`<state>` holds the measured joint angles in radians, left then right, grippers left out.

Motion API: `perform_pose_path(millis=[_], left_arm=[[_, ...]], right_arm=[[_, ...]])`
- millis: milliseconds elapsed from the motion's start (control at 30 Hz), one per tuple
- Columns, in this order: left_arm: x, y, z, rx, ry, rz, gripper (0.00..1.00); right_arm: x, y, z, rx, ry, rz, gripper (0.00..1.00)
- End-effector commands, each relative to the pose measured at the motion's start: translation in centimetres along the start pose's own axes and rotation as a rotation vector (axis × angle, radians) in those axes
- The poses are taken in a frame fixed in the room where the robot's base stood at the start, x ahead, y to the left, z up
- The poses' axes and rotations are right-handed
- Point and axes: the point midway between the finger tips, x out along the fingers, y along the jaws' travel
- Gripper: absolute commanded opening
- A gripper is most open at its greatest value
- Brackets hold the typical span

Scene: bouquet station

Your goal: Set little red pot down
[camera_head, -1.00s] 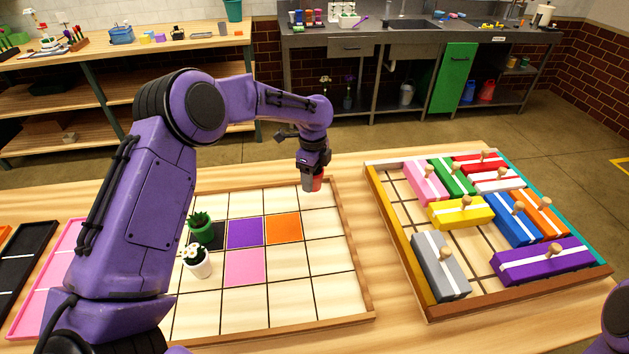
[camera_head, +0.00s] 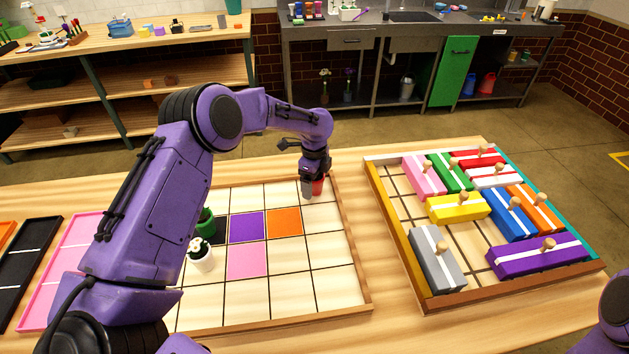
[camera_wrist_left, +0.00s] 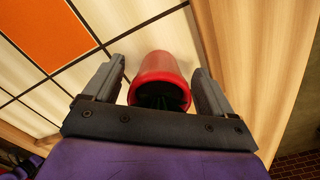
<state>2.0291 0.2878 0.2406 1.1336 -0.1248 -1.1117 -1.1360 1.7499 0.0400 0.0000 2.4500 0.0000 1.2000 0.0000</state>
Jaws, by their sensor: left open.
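The little red pot (camera_head: 318,187) is at the far right corner of the gridded board (camera_head: 340,281). In the left wrist view the red pot (camera_wrist_left: 162,72) is between the two fingers, with dark green inside it and a visible gap on each side. My left gripper (camera_head: 312,186) is open around the pot; it also shows in the left wrist view (camera_wrist_left: 160,88). The pot seems to rest on a pale square of the board, though its base is partly hidden. My right gripper is not in view; only a bit of my right arm shows at the lower right edge.
Purple (camera_head: 246,227), orange (camera_head: 284,222) and pink (camera_head: 247,260) squares are bare. A tray of coloured blocks (camera_head: 425,284) lies to the right.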

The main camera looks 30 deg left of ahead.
Motion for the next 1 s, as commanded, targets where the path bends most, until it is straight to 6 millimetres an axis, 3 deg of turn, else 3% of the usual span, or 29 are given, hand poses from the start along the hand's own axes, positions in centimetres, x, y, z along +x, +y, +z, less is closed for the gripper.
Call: perform_pose_path(millis=[167,500,600,733,1000], left_arm=[[-1.3,-0.1,0.0,0.0,0.0,-0.004,0.85],[-9.5,-0.1,0.0,0.0,0.0,-0.003,0.85],[-11.2,-0.1,0.0,0.0,0.0,-0.002,0.85],[-12.3,0.0,0.0,0.0,0.001,0.0,0.85],[-12.4,0.0,0.0,0.0,0.001,0.0,0.85]], right_arm=[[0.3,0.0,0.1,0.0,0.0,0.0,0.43],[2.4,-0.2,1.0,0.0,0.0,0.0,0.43],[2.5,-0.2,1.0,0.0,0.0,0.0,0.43],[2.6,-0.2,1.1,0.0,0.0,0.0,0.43],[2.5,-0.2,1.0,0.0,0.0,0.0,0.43]])
